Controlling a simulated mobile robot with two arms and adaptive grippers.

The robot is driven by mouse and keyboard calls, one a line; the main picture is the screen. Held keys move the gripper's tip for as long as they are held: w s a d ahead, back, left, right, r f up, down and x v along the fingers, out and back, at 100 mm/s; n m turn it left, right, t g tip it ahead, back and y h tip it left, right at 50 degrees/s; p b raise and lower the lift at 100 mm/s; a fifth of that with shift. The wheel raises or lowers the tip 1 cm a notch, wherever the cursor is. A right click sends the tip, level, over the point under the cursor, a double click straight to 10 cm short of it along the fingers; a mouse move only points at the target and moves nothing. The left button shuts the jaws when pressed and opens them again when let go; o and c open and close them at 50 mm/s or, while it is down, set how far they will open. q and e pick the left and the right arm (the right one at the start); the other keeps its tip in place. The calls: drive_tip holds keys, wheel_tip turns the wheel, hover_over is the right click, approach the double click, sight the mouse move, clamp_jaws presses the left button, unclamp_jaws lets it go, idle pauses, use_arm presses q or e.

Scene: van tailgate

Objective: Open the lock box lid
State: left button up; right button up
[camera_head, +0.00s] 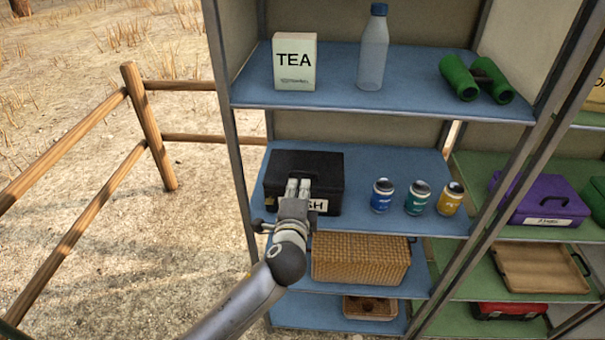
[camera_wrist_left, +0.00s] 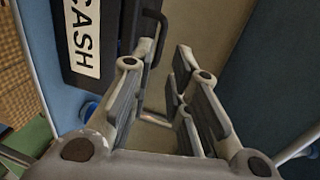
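The lock box appears to be the black box (camera_head: 322,169) with a white CASH label, standing on the blue middle shelf; its lid looks shut. In the left wrist view the box (camera_wrist_left: 112,22) is at the upper left, turned sideways, with a dark handle (camera_wrist_left: 160,28) along its edge. My left gripper (camera_head: 298,187) is in front of the box and covers part of its front and label. In the wrist view the left fingers (camera_wrist_left: 162,56) are apart with nothing between them; the left fingertip overlaps the handle, and contact is unclear. My right gripper is not in view.
Blue, green and yellow cans (camera_head: 417,197) stand right of the box. A wicker basket (camera_head: 360,259) is below. The shelf above holds a TEA box (camera_head: 294,62), a bottle (camera_head: 373,48) and green binoculars (camera_head: 477,78). A metal post (camera_head: 232,130) rises left of the box.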

sight(303, 173)
use_arm(q)
drive_tip(key=w, duration=0.2)
drive_tip(key=w+f, duration=0.1)
drive_tip(key=w, duration=0.5)
drive_tip(key=shift+d+f+p, duration=0.15)
drive_tip(key=shift+f+p, duration=0.15)
drive_tip(key=shift+p, duration=0.1)
drive_tip(key=shift+s, duration=0.1)
clamp_jaws()
